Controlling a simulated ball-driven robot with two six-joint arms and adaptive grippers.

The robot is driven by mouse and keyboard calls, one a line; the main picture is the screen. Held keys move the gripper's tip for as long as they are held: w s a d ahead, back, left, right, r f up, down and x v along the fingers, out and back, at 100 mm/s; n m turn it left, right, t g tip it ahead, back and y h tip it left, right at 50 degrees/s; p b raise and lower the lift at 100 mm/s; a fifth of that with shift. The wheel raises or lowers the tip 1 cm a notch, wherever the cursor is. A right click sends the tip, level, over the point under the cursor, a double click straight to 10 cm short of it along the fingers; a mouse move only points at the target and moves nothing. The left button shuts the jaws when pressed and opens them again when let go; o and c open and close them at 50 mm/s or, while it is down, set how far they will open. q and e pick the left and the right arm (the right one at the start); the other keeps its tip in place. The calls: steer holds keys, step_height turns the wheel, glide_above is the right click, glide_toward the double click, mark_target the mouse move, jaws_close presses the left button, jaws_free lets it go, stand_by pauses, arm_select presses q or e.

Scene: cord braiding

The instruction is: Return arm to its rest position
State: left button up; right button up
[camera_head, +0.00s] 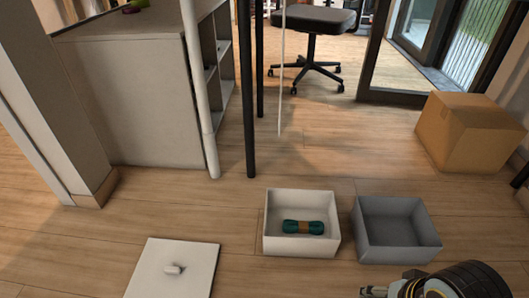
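My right gripper (375,291) comes in at the bottom right edge, just in front of the grey box, and is cut off by the frame. I cannot tell whether it is open or shut. My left gripper is not in view. A teal cord bundle (292,227) with a brown band lies in the open white box (270,240). The open grey box (398,241) beside it looks empty. A thin white cord (281,90) hangs down at the upper middle.
A white lid (190,272) with a small handle lies on the floor at lower left. Dark upright poles (249,120) and a pale pole (199,95) stand near a shelf unit (130,110). A cardboard box (455,135) is at right. An office chair (312,40) stands behind.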

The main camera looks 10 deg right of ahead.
step_height(320, 180, up, 12)
steer(key=s+n+t, duration=0.1)
steer(key=s+n, duration=0.2)
steer(key=n, duration=0.4)
arm_select(q)
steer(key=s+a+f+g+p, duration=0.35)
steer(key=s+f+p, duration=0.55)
steer(key=p, duration=0.6)
arm_select(e)
steer(key=s+d+f+g, duration=0.1)
steer(key=s+d+f, duration=0.2)
steer(key=s+f, duration=0.55)
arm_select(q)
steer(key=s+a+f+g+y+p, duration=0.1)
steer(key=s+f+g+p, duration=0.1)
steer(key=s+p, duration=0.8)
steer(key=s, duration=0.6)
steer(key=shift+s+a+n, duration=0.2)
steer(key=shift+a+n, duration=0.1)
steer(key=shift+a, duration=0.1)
arm_select(e)
steer(key=s+d+f+g, duration=0.1)
steer(key=s+f+g, duration=0.1)
steer(key=s, duration=1.3)
steer(key=shift+d+f+g+h, duration=0.3)
steer(key=shift+d+f, duration=0.1)
steer(key=shift+f, duration=0.1)
